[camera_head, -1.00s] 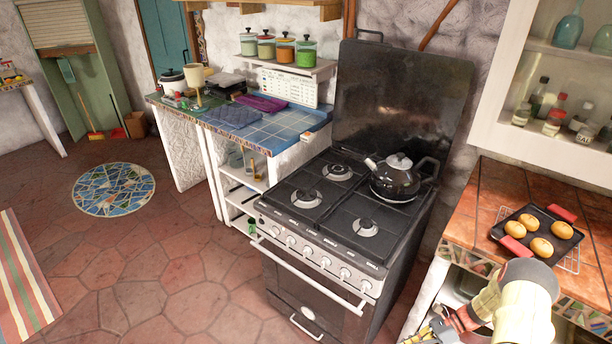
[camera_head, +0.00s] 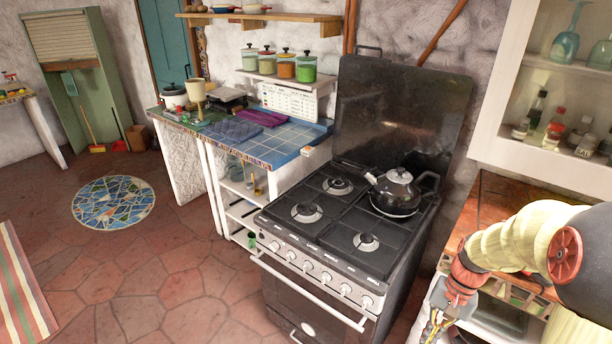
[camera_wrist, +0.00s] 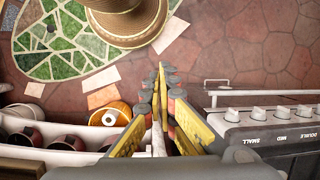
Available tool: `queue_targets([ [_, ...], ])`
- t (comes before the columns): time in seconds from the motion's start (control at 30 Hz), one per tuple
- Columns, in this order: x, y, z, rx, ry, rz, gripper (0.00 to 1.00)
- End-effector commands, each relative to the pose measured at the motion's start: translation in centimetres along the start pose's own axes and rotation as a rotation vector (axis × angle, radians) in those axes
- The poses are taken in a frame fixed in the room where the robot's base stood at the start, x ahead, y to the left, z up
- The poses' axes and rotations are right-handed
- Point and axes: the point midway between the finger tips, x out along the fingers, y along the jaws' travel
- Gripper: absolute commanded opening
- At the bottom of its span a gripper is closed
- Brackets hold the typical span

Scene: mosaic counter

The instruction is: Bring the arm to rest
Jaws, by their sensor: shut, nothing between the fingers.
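My gripper (camera_head: 436,328) hangs low at the bottom of the head view, right of the stove's front, with its fingers partly cut off by the frame edge. In the wrist view my gripper (camera_wrist: 163,72) points down over the floor. Its yellow and grey fingers are together and hold nothing. My arm is bent in front of the tiled counter on the right, and hides much of its top.
The black stove (camera_head: 340,262) carries a kettle (camera_head: 398,190); its knobbed front (camera_wrist: 270,116) is close right of my fingers. A white shelf (camera_wrist: 75,135) with pots is at left, near a straw-coloured round object (camera_wrist: 125,20). The counter (camera_head: 495,205) stands right. Floor left is open.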

Motion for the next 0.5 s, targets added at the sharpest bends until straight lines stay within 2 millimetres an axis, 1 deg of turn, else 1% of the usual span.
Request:
queue_targets([
  [0.03, -1.3, -0.3, 1.2, -0.050, 0.042, 0.012, 0.00],
  [0.2, -4.5, -0.8, 4.9, -0.196, 0.163, 0.053, 0.00],
  [0.4, -7.5, -1.3, 9.2, -0.334, 0.305, 0.088, 0.00],
  [0.5, -8.7, -1.5, 11.4, -0.386, 0.375, 0.098, 0.00],
])
